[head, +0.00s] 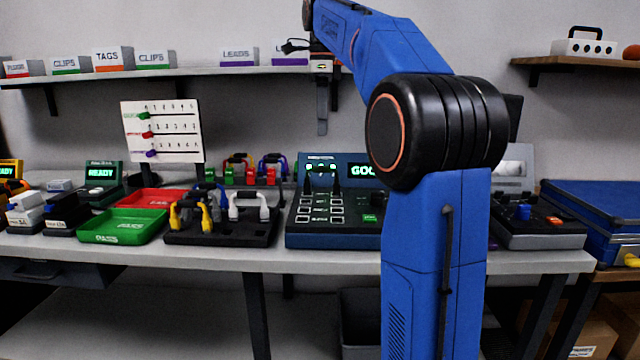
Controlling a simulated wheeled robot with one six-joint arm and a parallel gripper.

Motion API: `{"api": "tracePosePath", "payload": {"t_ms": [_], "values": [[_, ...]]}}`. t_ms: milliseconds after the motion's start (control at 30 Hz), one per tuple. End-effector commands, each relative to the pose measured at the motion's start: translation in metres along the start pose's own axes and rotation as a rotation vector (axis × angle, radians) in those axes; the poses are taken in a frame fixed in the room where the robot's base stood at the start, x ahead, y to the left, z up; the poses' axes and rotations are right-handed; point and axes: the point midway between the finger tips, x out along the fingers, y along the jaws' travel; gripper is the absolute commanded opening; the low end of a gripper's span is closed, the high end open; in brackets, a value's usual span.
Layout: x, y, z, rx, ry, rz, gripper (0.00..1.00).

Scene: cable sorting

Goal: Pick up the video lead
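Several coloured leads stand in a black rack (222,238) on the bench: yellow ones (190,215), a blue one (212,200) and a white one (249,205). I cannot tell which is the video lead. My gripper (322,125) hangs fingers down, high above the bench and apart from the leads. It is seen from the side, so its opening does not show. No lead is visible between its fingers.
A tester (318,238) with a lit screen stands right of the rack, partly behind my arm. Green (125,228) and red (150,199) trays lie left. A marked board (162,130) stands behind them. A shelf with boxes (112,58) runs above.

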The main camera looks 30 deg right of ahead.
Motion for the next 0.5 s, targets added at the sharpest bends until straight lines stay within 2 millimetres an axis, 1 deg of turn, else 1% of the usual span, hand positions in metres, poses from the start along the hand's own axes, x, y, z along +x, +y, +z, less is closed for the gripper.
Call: {"api": "tracePosePath", "payload": {"t_ms": [500], "values": [[0.089, 0.001, 0.0, -0.002, 0.0, 0.002, 0.36]]}}
